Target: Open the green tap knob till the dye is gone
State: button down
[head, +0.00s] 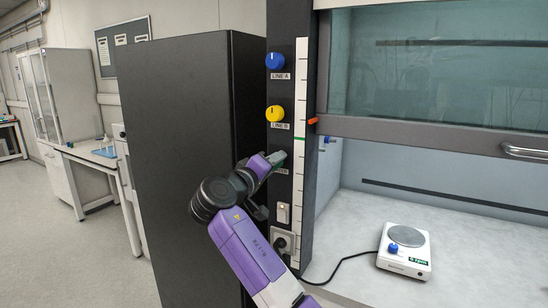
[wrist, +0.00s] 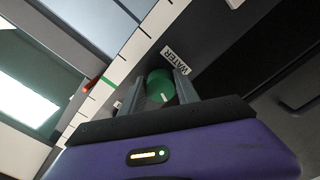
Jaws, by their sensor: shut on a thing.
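The green tap knob (wrist: 160,84) shows in the wrist view between my two fingers, with a white mark on its face. A label reading WATER (wrist: 174,61) is beside it. My gripper (wrist: 156,88) is shut on this knob. In the head view my gripper (head: 275,159) reaches the dark panel post below the blue and yellow knobs and mostly hides the green knob. No dye or vessel holding it can be made out in either view.
The blue LINE A knob (head: 275,62) and yellow LINE B knob (head: 275,114) sit above on the same post. A white switch (head: 283,213) and socket with a black cable are below. A white stirrer plate (head: 405,250) stands in the hood under the raised sash (head: 430,135).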

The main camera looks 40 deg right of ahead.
jog(key=shift+n+p, duration=0.7)
jog(key=shift+n, duration=0.4)
jog(key=c, duration=0.9)
grip_release()
jog(key=shift+a, duration=0.1)
jog(key=b+v, duration=0.1)
jog(key=v, duration=0.6)
jog(key=shift+s+a+b, duration=0.15)
jog(key=shift+a+b, duration=0.15)
jog(key=shift+b, duration=0.05)
jog(key=shift+r, duration=0.1)
